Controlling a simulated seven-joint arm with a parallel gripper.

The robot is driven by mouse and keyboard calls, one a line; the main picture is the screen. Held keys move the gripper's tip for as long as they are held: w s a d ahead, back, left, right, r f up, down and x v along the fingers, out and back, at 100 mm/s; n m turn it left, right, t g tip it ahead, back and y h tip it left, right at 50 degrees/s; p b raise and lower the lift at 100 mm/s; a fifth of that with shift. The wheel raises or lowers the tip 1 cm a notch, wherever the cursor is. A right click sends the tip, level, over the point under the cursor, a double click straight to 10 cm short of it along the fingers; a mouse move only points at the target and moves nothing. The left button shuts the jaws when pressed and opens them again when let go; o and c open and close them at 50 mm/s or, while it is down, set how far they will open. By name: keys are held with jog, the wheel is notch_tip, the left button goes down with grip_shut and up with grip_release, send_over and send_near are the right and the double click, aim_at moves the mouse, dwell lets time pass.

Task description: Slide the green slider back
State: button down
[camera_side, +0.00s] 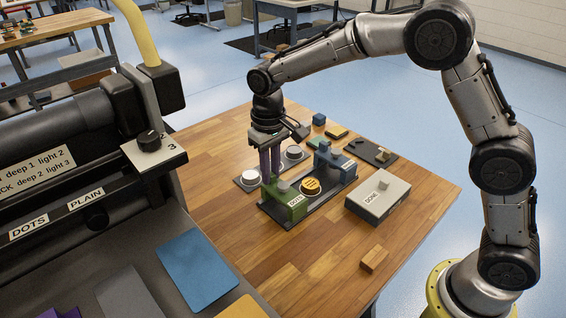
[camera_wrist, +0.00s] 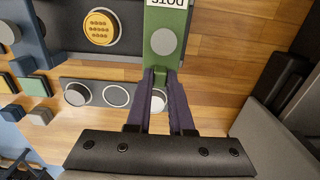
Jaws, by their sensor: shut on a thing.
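The green slider (camera_side: 294,209) carries a DOTS label and sits at the left end of a dark base plate (camera_side: 318,208). It also shows in the wrist view (camera_wrist: 176,62), with a light grey disc (camera_wrist: 163,42) on its top. My gripper (camera_side: 271,174) points down at the slider, its purple fingers close together. In the wrist view my gripper (camera_wrist: 161,76) is shut on the slider's near end; the exact contact is partly hidden by the fingers.
A yellow dotted badge (camera_side: 310,186) lies on the plate beside the slider, with a blue press part (camera_side: 333,165) beyond it. A plate with round pads (camera_wrist: 117,96) lies close to my fingers. A grey DONE box (camera_side: 378,198) stands right; the table front is mostly clear.

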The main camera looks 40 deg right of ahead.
jog(key=shift+a+r, duration=0.1)
jog(key=shift+a, duration=0.25)
jog(key=c, duration=0.8)
grip_release()
jog(key=shift+d, duration=0.1)
notch_tip(320, 180, up, 14)
notch_tip(320, 180, up, 7)
dwell(0.6)
